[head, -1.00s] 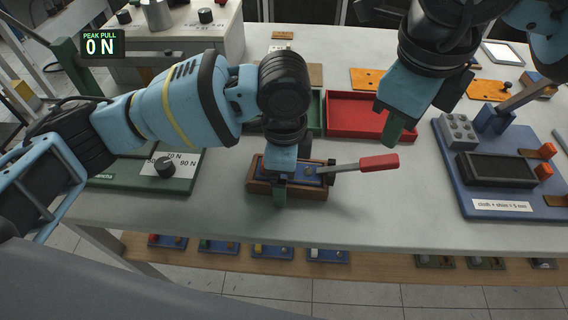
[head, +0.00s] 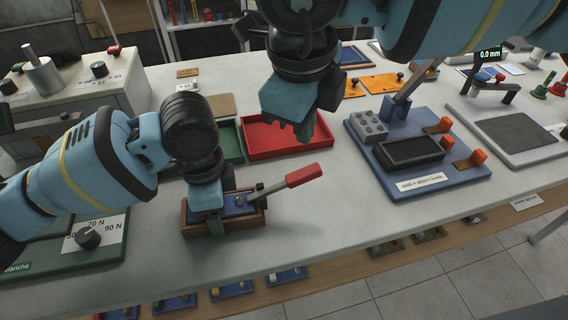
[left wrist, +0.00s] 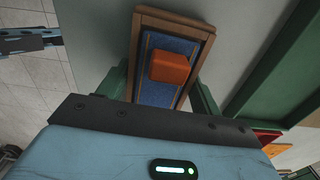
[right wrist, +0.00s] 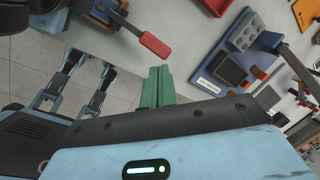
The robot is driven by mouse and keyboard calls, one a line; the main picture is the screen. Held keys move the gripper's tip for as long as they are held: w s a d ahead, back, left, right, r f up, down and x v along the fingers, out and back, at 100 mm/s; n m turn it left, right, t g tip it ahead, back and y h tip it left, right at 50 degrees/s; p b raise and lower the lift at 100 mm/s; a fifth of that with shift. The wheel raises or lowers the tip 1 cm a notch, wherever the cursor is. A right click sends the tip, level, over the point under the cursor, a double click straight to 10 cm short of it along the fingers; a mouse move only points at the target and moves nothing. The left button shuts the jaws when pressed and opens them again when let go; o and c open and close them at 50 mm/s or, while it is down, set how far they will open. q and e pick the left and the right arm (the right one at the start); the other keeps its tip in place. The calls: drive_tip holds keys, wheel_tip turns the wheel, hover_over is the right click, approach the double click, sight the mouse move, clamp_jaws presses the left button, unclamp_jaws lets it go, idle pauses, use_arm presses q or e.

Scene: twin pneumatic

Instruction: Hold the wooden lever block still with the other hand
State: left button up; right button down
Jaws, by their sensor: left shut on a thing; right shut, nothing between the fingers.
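The wooden lever block (head: 190,228) sits on the grey bench, with a blue inlay and a metal lever ending in a red handle (head: 302,175) that points right. My left gripper (head: 217,215) is shut on the block from above. The left wrist view shows its green fingers on either side of the wooden frame (left wrist: 203,60), with an orange piece (left wrist: 170,67) on the blue inlay. My right gripper (head: 303,132) is shut and empty, raised above the bench behind the handle. In the right wrist view the red handle (right wrist: 155,44) lies just beyond the closed fingertips, apart from them.
A red tray (head: 262,153) and a green tray (head: 232,142) lie behind the block. A blue board (head: 440,185) with a dark pad and orange knobs is to the right. A dial panel (head: 90,237) is at the left. Bench around the handle's right is clear.

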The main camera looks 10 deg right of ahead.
sight(305, 171)
drive_tip(key=w+a+r+m+g+h, duration=0.1)
drive_tip(key=a+r+m+h, duration=0.2)
drive_tip(key=m, duration=0.6)
drive_tip(key=shift+w+a+r+m+g, duration=0.15)
drive_tip(key=shift+a+r+m+g, duration=0.2)
drive_tip(key=shift+a+r, duration=0.6)
drive_tip(key=shift+a+f, duration=0.2)
drive_tip(key=shift+f, duration=0.2)
drive_tip(key=x, duration=1.4)
drive_tip(key=shift+d+r, duration=0.1)
